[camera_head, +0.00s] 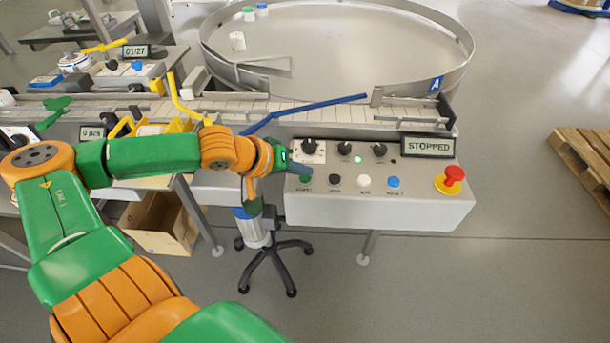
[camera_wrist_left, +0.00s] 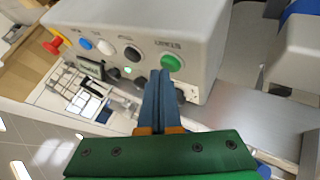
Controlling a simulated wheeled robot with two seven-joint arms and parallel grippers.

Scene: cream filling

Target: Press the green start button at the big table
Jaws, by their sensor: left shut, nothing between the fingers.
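The green start button (camera_head: 305,180) sits at the left end of the button row on the front of the control box (camera_head: 420,205). In the left wrist view the closed fingers (camera_wrist_left: 161,77) end just below the green disc. I cannot tell whether they touch it. The display (camera_head: 428,146) reads STOPPED. My right gripper is not in view.
Black (camera_head: 334,180), white (camera_head: 364,181) and blue (camera_head: 393,182) buttons line up right of the green one, with a red emergency knob (camera_head: 452,179) beyond. Three dark knobs sit above. A conveyor (camera_head: 300,107) and round table (camera_head: 330,50) lie behind. A wheeled stool (camera_head: 262,258) stands below.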

